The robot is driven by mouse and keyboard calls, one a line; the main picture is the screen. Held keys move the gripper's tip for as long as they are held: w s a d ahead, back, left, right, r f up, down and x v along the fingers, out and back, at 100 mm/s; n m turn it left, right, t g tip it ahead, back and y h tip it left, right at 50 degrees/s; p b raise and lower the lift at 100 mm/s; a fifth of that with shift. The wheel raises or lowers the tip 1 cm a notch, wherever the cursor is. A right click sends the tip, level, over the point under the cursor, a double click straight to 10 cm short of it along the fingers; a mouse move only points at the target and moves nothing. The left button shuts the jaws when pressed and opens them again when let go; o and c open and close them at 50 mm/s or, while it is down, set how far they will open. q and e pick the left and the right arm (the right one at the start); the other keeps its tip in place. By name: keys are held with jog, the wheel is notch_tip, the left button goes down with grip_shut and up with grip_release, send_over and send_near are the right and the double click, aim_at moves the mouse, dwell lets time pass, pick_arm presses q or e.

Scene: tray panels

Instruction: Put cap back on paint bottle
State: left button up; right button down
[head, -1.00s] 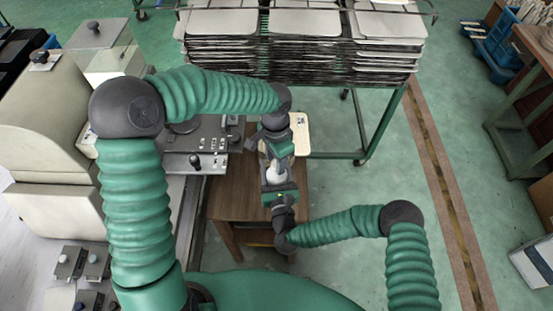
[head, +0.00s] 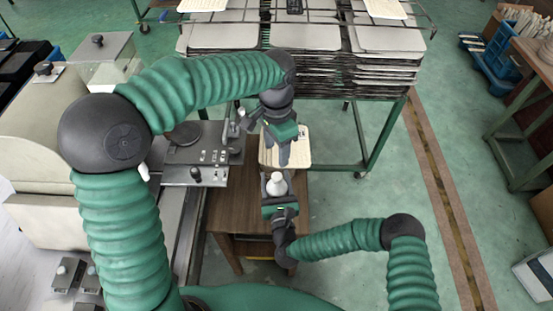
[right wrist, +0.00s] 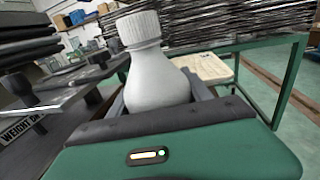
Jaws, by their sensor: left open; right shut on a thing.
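The white paint bottle (head: 276,186) stands upright in my right gripper (head: 279,198), which is shut on its body. In the right wrist view the bottle (right wrist: 158,80) has a rounded shoulder, and a ribbed white cap (right wrist: 138,28) sits on its neck. I cannot tell how tightly the cap is seated. My left gripper (head: 285,158) is open and empty, just beyond the bottle top in the head view and apart from it. The right fingers are partly hidden behind the gripper body and the bottle.
A brown wooden table (head: 240,195) lies below, with a pale board (head: 298,148) on its far part. A rack with stacked trays (head: 385,75) stands behind. A grey machine with knobs (head: 195,160) is at the left. Open floor lies to the right.

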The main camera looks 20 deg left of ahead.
pick_arm(q)
jog(key=shift+r, duration=0.35)
pick_arm(e)
jog(key=shift+c, duration=1.9)
grip_release()
pick_arm(q)
jog(key=shift+f+b, duration=0.85)
pick_arm(e)
jog(key=v, duration=1.2)
